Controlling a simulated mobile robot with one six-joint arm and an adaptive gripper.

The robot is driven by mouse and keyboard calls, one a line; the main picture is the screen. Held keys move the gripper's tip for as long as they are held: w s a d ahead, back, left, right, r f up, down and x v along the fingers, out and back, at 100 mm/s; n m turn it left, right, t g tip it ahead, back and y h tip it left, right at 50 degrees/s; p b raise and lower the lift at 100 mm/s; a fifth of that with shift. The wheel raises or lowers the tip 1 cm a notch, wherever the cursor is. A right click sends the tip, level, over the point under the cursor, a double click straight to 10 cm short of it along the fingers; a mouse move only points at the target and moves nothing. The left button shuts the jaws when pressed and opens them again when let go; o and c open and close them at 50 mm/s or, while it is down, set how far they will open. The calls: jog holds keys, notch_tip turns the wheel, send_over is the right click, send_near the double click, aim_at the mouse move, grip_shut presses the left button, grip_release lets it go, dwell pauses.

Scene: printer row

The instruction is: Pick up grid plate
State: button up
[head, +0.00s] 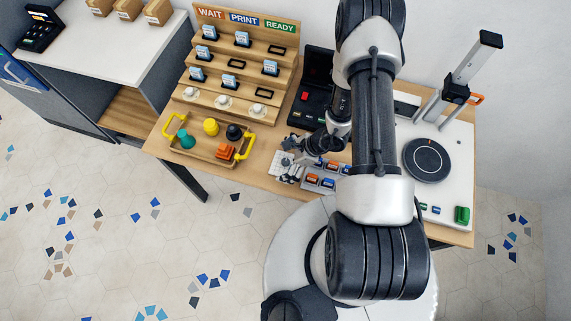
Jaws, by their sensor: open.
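A small pale plate with a grid-like surface (281,161) lies near the front edge of the wooden table, left of the tray with small coloured blocks. It looks like the grid plate. My gripper (291,168) is open, at the plate's right side and over part of it. My fingers hide some of the plate. I cannot tell whether they touch it.
A wooden tray with yellow handles (208,158) holds coloured pieces to the left. A tiered rack labelled WAIT, PRINT, READY (240,62) stands behind. A black case (314,85) is open at the back. A white machine with a round dark plate (452,133) stands right.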

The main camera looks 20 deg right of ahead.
jog(key=shift+c, duration=0.4)
jog(key=c, duration=1)
